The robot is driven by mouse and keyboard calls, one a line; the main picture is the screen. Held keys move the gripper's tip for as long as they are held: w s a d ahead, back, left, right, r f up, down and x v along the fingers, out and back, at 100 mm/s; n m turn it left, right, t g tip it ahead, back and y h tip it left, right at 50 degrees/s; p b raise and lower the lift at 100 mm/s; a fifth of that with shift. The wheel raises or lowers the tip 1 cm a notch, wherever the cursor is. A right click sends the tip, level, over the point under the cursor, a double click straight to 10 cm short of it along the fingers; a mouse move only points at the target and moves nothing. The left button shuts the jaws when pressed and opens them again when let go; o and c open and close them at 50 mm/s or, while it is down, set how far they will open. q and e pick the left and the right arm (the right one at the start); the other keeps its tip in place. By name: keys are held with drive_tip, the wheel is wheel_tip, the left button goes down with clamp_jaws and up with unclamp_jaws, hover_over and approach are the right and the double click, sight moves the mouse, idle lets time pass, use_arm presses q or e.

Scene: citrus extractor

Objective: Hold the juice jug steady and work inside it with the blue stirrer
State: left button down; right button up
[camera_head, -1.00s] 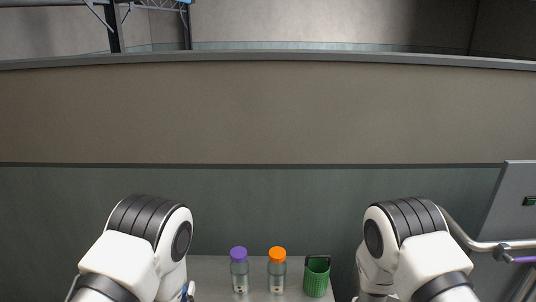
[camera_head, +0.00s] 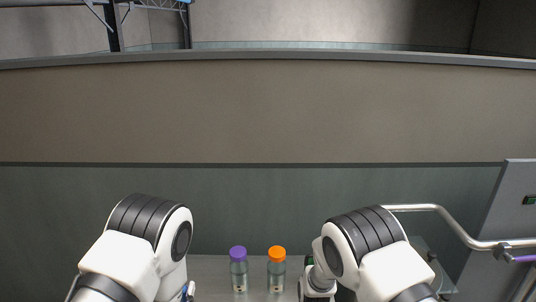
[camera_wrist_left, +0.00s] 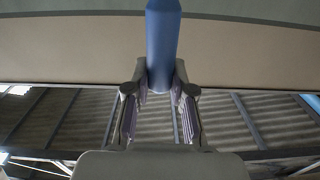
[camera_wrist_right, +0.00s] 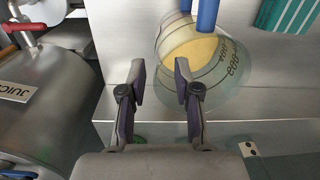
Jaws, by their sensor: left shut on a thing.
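My left gripper (camera_wrist_left: 160,78) is shut on the blue stirrer (camera_wrist_left: 162,35), which extends up out of the top of the left wrist view. In the right wrist view, the clear juice jug (camera_wrist_right: 229,80) with dark markings holds yellow juice (camera_wrist_right: 195,50). A blue shaft of the stirrer (camera_wrist_right: 207,14) reaches into the jug from the top edge. My right gripper (camera_wrist_right: 160,75) is open and empty. Its right finger overlaps the jug's left side in the picture; I cannot tell whether they touch. The jug is out of the head view.
A metal tank (camera_wrist_right: 45,95) with a red-handled tap (camera_wrist_right: 22,26) stands left of the jug. A green ribbed container (camera_wrist_right: 286,14) is at upper right. Bottles with purple (camera_head: 238,253) and orange (camera_head: 277,253) caps stand at the back.

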drive_tip(key=shift+f, duration=2.35)
clamp_jaws()
